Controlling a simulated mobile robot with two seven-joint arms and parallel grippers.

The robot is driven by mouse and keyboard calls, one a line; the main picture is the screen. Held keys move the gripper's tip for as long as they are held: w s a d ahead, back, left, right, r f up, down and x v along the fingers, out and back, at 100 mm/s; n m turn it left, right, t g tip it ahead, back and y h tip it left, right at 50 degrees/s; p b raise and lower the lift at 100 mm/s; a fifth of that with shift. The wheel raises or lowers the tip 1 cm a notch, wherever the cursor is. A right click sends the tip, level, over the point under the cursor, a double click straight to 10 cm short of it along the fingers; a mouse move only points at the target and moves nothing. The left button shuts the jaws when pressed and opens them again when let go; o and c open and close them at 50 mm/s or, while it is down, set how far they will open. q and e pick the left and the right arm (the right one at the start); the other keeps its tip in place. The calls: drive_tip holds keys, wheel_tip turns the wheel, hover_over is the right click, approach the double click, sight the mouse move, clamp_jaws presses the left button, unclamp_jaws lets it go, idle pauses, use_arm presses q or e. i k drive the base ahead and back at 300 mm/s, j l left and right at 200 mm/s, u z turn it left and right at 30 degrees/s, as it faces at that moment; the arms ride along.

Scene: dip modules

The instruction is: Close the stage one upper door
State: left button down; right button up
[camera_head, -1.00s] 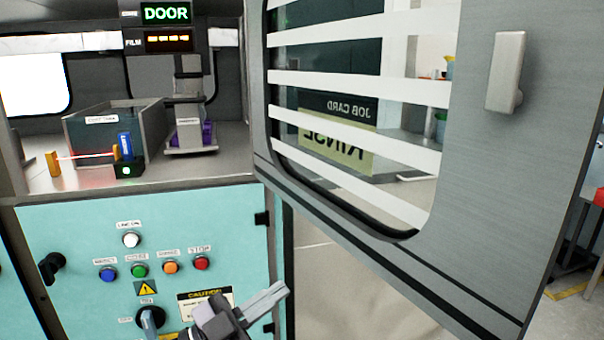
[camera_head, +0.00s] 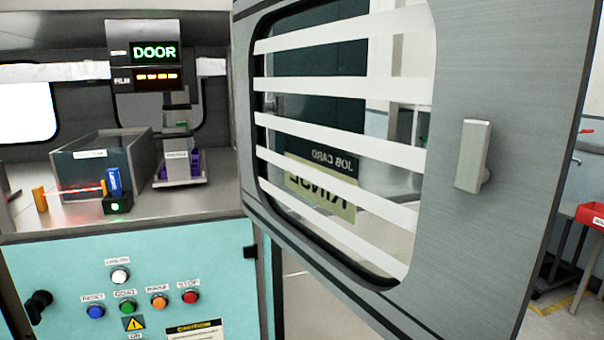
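The stage one upper door (camera_head: 452,235) stands wide open on the right. It is a grey metal panel with a striped window (camera_head: 345,130) and a grey handle (camera_head: 473,156) near its free edge. Its hinged side is by the machine's front, right of the open chamber (camera_head: 100,205). A green DOOR sign (camera_head: 154,52) is lit above the chamber. Neither of my grippers shows now.
Below the chamber is a teal panel (camera_head: 215,270) with several coloured buttons and a black knob (camera_head: 38,306). Inside stand a grey tank (camera_head: 105,160) and a small shuttle stand (camera_head: 180,165). A red bin (camera_head: 590,215) is at the far right.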

sight(523, 68)
drive_tip(key=i+l+u, duration=0.1)
drive_tip(key=l+u, duration=0.35)
drive_tip(key=l, duration=0.2)
drive_tip(key=l+u, duration=0.45)
drive_tip(key=l, duration=0.2)
drive_tip(key=k+l+u, duration=0.1)
drive_tip(key=l+u, duration=0.35)
drive_tip(key=l, duration=0.2)
drive_tip(key=k+l, duration=0.1)
drive_tip(key=k+j+z, duration=0.1)
drive_tip(key=j+z, duration=0.15)
